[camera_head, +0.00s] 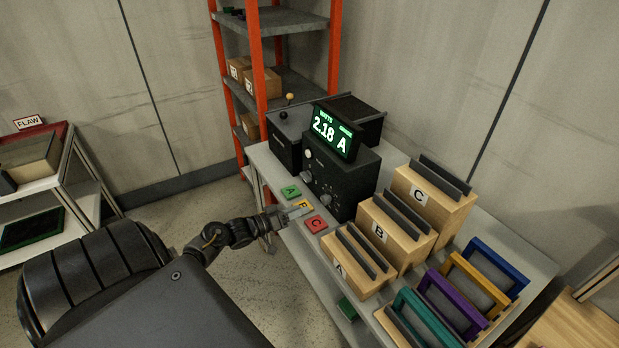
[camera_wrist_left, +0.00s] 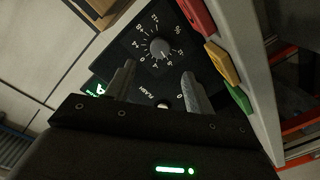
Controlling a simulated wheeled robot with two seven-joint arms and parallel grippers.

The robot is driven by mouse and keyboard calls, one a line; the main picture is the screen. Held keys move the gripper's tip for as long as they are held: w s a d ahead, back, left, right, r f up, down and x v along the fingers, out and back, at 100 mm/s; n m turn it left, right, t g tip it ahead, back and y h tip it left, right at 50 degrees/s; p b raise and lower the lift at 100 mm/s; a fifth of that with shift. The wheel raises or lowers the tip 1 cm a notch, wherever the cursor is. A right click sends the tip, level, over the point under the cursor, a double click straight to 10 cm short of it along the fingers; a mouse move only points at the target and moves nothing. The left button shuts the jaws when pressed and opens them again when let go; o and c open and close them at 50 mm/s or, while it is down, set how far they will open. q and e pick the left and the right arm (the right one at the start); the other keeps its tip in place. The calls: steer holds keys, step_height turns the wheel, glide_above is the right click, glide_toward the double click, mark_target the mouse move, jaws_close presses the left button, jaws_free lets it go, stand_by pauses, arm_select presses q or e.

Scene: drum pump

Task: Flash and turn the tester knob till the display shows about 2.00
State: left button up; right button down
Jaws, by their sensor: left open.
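The dark tester box (camera_head: 345,182) stands on the bench. Its tilted display (camera_head: 333,130) reads 2.18 A in green. In the left wrist view the grey tester knob (camera_wrist_left: 160,48) sits on a black dial plate with white numbers around it. The word FLASH is printed below it, near a pale round button (camera_wrist_left: 163,104). My left gripper (camera_wrist_left: 158,72) is open, its two fingers apart in front of the panel, with the knob just beyond the fingertips, apart from them. In the head view the left gripper (camera_head: 297,211) is in front of the tester. My right gripper is not in view.
Green A (camera_head: 290,192), yellow B and red C (camera_head: 317,224) tiles lie along the bench's front edge, close to the left gripper. Wooden blocks A, B, C (camera_head: 435,195) and coloured frames (camera_head: 490,265) fill the right. An orange shelf rack (camera_head: 258,60) stands behind.

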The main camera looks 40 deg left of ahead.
arm_select(q)
steer(key=shift+v, duration=1.2)
steer(key=s+f+m+g+y, duration=0.15)
steer(key=s+f, duration=0.25)
steer(key=f, duration=0.5)
steer(key=s+f+m+g+y, duration=0.1)
steer(key=s+f+g+y, duration=0.2)
steer(key=f, duration=0.7)
steer(key=s+f+m+g+y, duration=0.1)
steer(key=s+f+g, duration=0.3)
steer(key=f, duration=0.5)
steer(key=s+d+f+m+g, duration=0.1)
steer(key=s+d+f+g, duration=0.1)
steer(key=s+d+f, duration=0.4)
steer(key=s+d+f+m+g, duration=0.1)
steer(key=s+d+f+g, duration=0.2)
steer(key=s, duration=1.1)
steer(key=s+d+f+m+g+b, duration=0.1)
steer(key=s+d+f+g, duration=0.1)
steer(key=s+d+f, duration=0.7)
steer(key=s+d, duration=0.2)
steer(key=d, duration=0.2)
steer(key=shift+h, duration=0.35)
jaws_close()
